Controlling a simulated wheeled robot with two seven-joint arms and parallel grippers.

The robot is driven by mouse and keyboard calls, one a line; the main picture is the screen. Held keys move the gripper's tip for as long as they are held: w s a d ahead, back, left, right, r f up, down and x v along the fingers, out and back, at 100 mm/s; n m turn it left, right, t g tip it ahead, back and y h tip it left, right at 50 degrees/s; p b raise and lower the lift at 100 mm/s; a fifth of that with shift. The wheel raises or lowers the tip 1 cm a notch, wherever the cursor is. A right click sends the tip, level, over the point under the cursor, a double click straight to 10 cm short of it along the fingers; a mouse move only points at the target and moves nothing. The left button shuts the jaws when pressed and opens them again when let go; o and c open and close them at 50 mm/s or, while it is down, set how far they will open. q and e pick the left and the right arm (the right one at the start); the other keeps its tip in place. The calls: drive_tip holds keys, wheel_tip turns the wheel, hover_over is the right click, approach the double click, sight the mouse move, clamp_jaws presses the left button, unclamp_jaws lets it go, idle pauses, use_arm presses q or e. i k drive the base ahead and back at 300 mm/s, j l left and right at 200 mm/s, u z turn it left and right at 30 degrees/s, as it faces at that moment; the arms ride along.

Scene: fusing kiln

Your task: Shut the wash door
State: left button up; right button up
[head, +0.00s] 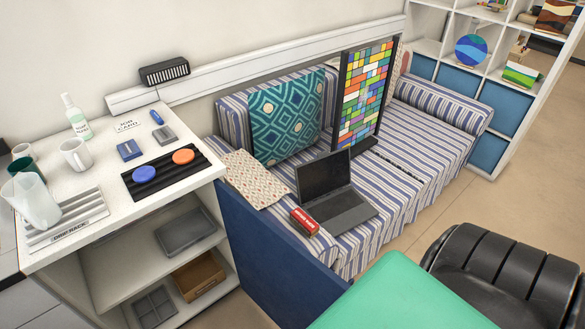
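No door is labelled as the wash door. A dark blue upright panel (268,248) runs out from the right front edge of the white cabinet (218,171) in the head view, between the cabinet and the sofa. It looks like a door standing open, but I cannot tell for sure that it is the wash door. The cabinet front is open and its shelves show. The panel's lower part runs out of the picture, and the green surface (400,292) is in front of its far end. Neither of my grippers is in view.
On the cabinet top are a jug (35,200), a drip rack (72,222), a mug (76,154), a bottle (75,117) and a black ribbed mat (187,188). The striped sofa (400,180) holds a laptop (335,190). A black chair (505,270) stands at right.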

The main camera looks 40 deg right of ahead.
sight(291, 285)
drive_tip(key=k+l+u, duration=0.3)
drive_tip(key=k+l, duration=0.25)
drive_tip(key=l, duration=0.35)
drive_tip(key=k+l+u, duration=0.3)
drive_tip(key=k+l, duration=0.35)
drive_tip(key=i+l+u, duration=0.1)
drive_tip(key=l, duration=0.4)
drive_tip(key=i+l+u, duration=0.15)
drive_tip(key=l, duration=0.4)
drive_tip(key=i+l+u, duration=0.1)
drive_tip(key=l, duration=0.45)
